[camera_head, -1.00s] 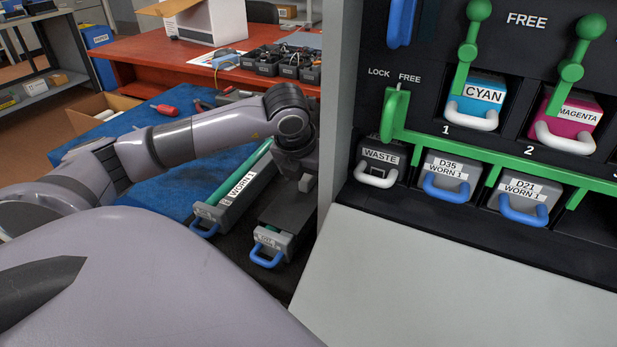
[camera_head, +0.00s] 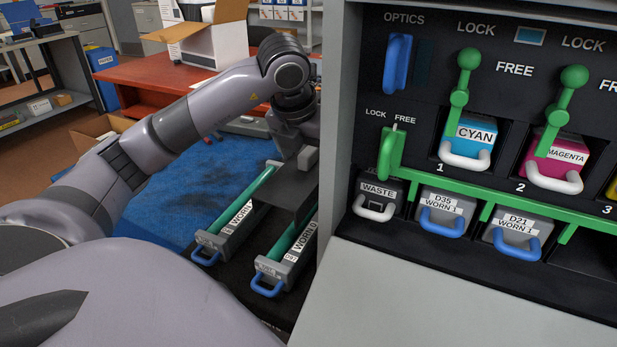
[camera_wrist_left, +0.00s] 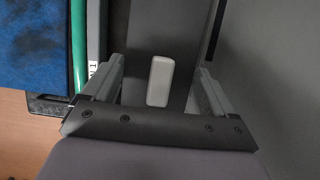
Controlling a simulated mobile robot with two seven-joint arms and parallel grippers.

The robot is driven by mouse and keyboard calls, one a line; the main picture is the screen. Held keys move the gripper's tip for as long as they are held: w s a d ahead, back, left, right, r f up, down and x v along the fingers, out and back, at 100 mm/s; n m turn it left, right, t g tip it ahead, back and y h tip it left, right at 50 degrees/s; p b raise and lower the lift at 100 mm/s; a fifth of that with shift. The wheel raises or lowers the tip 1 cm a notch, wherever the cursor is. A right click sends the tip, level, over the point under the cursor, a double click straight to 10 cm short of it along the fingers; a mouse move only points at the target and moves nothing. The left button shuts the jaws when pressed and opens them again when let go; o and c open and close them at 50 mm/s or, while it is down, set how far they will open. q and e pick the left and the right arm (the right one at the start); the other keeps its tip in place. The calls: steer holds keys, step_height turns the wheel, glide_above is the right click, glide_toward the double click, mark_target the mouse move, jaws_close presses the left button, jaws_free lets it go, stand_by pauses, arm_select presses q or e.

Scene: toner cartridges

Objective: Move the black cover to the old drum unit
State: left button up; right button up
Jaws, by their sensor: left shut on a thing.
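My left gripper (camera_head: 306,158) is shut on the black cover (camera_head: 283,187), a dark flat panel with a small pale grip block. The cover hangs above the right drum unit (camera_head: 287,248), hiding its far part. That unit has a green drum, a white WORN label partly hidden, and a blue handle. The left drum unit (camera_head: 237,213), labelled WORN with a green drum and blue handle, lies uncovered beside it. In the left wrist view, the cover's grip block (camera_wrist_left: 160,82) sits between my fingers. My right gripper is not in view.
The printer's grey side wall (camera_head: 338,120) stands close to the right of the cover. Its front holds the WASTE box (camera_head: 380,192), worn units and colour cartridges with green levers. A blue mat (camera_head: 180,185) lies left of the units. A red table (camera_head: 150,85) is behind.

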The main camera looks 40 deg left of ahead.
mark_target(309, 150)
arm_select(q)
step_height(309, 150, up, 8)
steer(key=shift+r+p, duration=0.1)
steer(key=shift+p, duration=0.7)
step_height(309, 150, up, 5)
steer(key=p, duration=0.4)
steer(key=shift+f, duration=0.2)
